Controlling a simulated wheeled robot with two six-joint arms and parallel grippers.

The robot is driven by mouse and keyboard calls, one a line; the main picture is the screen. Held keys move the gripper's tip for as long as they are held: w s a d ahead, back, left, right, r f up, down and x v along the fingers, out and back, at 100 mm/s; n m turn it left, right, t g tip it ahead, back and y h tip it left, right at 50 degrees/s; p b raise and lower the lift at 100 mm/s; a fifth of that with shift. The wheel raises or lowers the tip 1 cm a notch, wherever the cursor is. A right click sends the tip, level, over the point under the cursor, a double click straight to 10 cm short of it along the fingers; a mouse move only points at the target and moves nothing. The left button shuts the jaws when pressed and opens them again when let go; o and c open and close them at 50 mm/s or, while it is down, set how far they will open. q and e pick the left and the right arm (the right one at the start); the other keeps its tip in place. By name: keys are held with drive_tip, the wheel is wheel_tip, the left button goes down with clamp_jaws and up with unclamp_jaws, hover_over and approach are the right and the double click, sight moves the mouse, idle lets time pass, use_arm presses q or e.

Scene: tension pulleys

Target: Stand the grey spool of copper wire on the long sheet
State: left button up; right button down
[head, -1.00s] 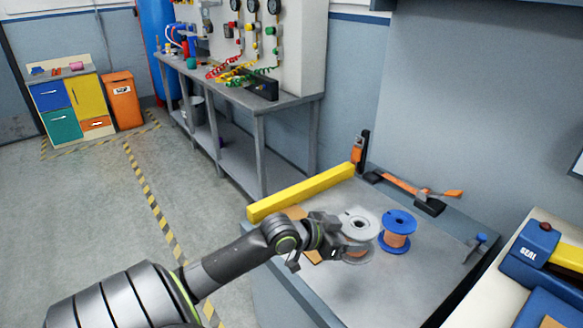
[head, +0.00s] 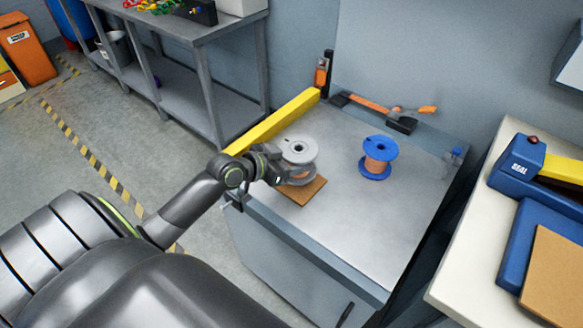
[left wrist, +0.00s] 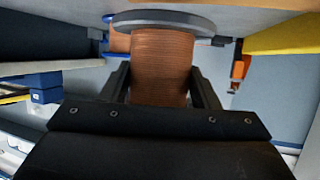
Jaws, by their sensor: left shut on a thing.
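The grey spool (head: 299,149) with copper wire stands upright at the left part of the grey bench top. My left gripper (head: 284,167) is shut on it from the left. In the left wrist view the copper winding (left wrist: 160,65) sits between the two fingers, with a grey flange (left wrist: 163,21) against or near the bench surface. A flat brown sheet (head: 309,189) lies under and in front of the spool, partly hidden by spool and gripper. I cannot tell whether the spool touches it. My right gripper is not in view.
A blue spool (head: 377,158) of copper wire stands to the right on the bench top (head: 350,225). A yellow bar (head: 272,122) runs along the left edge. An orange-handled tool (head: 372,106) lies at the back. The bench's front right is clear.

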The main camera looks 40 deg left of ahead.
use_arm(q)
wheel_tip(320, 180, down, 3)
drive_tip(key=shift+f+b, duration=0.1)
drive_tip(key=shift+b, duration=0.25)
drive_tip(key=shift+f, duration=0.25)
drive_tip(key=o, duration=1.2)
drive_tip(key=shift+f, duration=0.1)
drive_tip(key=shift+c, duration=0.2)
drive_tip(key=o, duration=0.3)
drive_tip(key=shift+o, duration=0.2)
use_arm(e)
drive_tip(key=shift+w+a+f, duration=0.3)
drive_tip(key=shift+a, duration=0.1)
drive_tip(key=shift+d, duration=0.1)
